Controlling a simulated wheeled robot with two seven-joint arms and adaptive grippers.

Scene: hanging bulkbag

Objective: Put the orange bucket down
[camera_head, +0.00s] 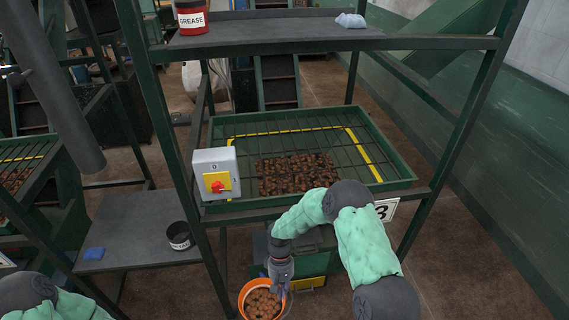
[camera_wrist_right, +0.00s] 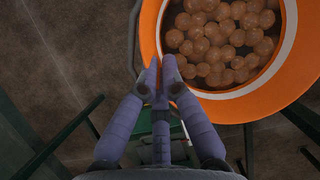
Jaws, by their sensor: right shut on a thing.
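The orange bucket (camera_head: 247,290) is at the bottom of the head view, in front of the green frame, and holds many round brown things. In the right wrist view the bucket (camera_wrist_right: 232,104) fills the upper right, with a pale band inside its orange rim. My right gripper (camera_head: 281,276) reaches down to the bucket's right side. In the wrist view its fingertips (camera_wrist_right: 161,72) are shut together at the rim, where a thin grey handle also runs. What lies under the bucket is hidden. My left gripper is out of view; only part of my left arm shows.
A green tray (camera_head: 290,118) with a wire grid and brown pieces sits in the frame behind my right arm. A switch box (camera_head: 215,172) is on its left. A grey shelf (camera_head: 140,225) at left bears a black tin (camera_head: 180,236) and a blue cloth (camera_head: 94,254). Brown floor (camera_head: 450,280) is open at right.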

